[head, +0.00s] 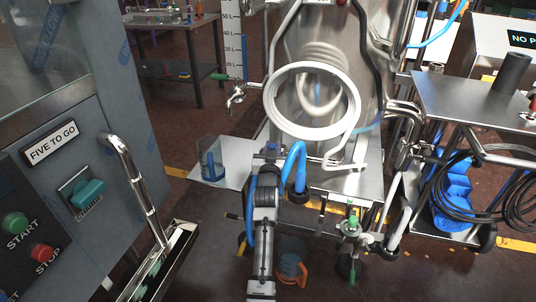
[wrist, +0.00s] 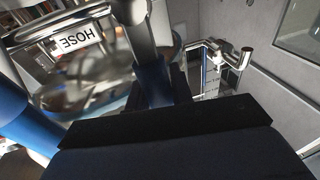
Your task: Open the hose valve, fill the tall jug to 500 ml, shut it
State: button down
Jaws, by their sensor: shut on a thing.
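My gripper (head: 271,150) is in front of the steel vessel in the head view, beside a blue hose (head: 296,160). In the wrist view my gripper (wrist: 165,98) is shut on a slim handle with a metal shaft and blue sleeve, which looks like the hose valve handle (wrist: 142,40). A label reading HOSE (wrist: 80,42) shows upside down beside it. A clear jug with blue on it (head: 210,160), seemingly the tall jug, stands on the steel shelf left of my gripper. Its fill level is too small to read. The hose's outlet is hidden.
A jug with an orange handle (head: 291,264) is low down, right of my arm. A green-handled tap (head: 236,95) sticks out left of the steel vessel (head: 340,120). A control cabinet with a chrome handle (head: 138,190) stands at left. A steel cart (head: 470,100) with coiled black cable is at right.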

jog(key=shift+d, duration=0.1)
jog(key=c, duration=1.2)
grip_release()
jog(key=shift+c, duration=0.2)
jog(key=shift+s, duration=0.1)
